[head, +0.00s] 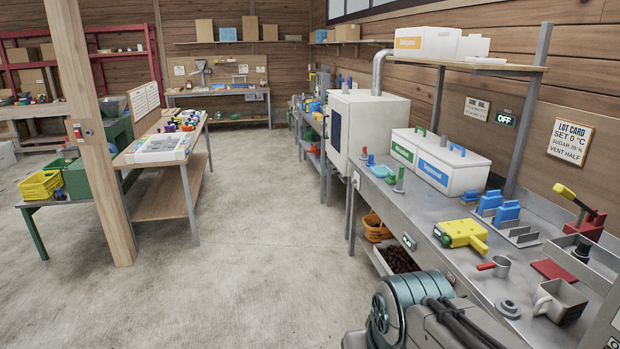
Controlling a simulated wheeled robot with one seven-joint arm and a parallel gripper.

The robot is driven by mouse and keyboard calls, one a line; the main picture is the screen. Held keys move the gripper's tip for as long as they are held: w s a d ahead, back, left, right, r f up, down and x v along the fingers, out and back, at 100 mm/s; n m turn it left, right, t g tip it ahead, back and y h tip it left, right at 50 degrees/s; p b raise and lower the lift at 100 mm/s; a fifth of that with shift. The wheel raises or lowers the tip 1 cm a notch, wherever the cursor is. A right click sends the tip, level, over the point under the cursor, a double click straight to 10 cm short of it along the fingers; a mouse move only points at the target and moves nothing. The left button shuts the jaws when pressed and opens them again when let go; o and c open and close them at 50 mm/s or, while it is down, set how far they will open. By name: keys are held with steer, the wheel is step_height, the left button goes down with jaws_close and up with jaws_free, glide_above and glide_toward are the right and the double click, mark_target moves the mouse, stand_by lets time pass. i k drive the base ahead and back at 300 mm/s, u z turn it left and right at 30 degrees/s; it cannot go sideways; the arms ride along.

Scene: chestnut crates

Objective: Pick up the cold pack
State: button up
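No object is clearly marked as the cold pack. Two blue blocks, the back one (490,203) and the front one (507,213), stand in a grey metal rack (524,238) on the steel bench at the right; I cannot tell whether either is the cold pack. Part of my grey and teal arm shows at the bottom, in front of the bench. My gripper is not in view.
A wooden post (93,130) stands at left. The concrete floor (265,210) between is clear.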

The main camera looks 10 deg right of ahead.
mark_target(493, 199)
steer(key=u, duration=0.05)
steer(key=i, duration=1.55)
steer(key=z, duration=0.6)
steer(key=i, duration=1.35)
steer(key=z, duration=1.4)
steer(key=i, duration=0.7)
steer(key=z, duration=0.55)
